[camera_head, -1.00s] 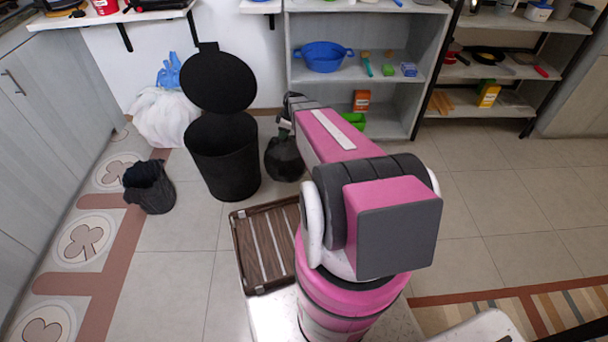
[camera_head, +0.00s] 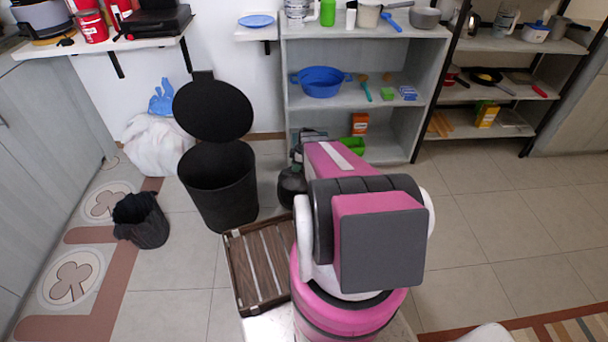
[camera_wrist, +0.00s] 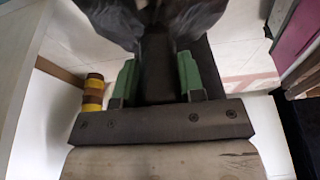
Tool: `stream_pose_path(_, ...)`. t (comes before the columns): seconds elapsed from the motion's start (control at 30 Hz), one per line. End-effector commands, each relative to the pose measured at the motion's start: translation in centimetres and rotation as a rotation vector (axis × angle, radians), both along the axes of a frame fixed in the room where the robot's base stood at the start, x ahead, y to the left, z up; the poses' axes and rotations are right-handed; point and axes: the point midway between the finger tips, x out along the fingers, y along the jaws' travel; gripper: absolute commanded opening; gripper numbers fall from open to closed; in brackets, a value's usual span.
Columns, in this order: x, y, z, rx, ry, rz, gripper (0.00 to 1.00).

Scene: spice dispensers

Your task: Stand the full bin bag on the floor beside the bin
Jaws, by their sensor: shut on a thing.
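The black bin bag (camera_head: 292,188) hangs from or stands under my gripper, just right of the bin in the head view. My arm hides part of it, and I cannot tell whether its bottom touches the floor. In the wrist view my gripper's green fingers (camera_wrist: 157,75) are shut on the bag's dark neck, and the shiny bag (camera_wrist: 112,20) spreads out at the top. The tall black bin (camera_head: 220,190) stands upright on the floor with its round lid (camera_head: 213,108) raised. In the head view the fingers are hidden behind my arm.
A brown slatted tray (camera_head: 236,275) lies in front of the bin. Shelves (camera_head: 295,110) stand behind the bag.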

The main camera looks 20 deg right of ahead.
Motion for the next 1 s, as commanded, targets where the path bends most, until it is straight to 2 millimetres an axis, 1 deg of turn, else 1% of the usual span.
stream_pose_path(0.03,0.2,-1.0,-0.6,0.001,-0.001,-0.002,0.00)
stream_pose_path(0.1,0.1,-2.1,-1.2,0.001,-0.001,-0.002,0.00)
stream_pose_path(0.2,0.1,-3.2,-1.8,0.001,-0.001,-0.001,0.00)
stream_pose_path(0.3,0.0,-3.8,-2.2,0.001,-0.001,0.000,0.00)
stream_pose_path(0.47,-0.1,-4.1,-2.6,0.001,-0.001,0.000,0.00)
stream_pose_path(0.57,0.0,-4.1,-3.5,0.001,0.000,0.000,0.00)
stream_pose_path(0.7,0.0,-4.1,-5.3,0.001,0.000,0.000,0.00)
stream_pose_path(0.8,0.0,-4.1,-6.2,0.001,0.000,0.000,0.00)
stream_pose_path(1.0,-0.1,-4.1,-6.4,0.001,-0.001,0.000,0.00)
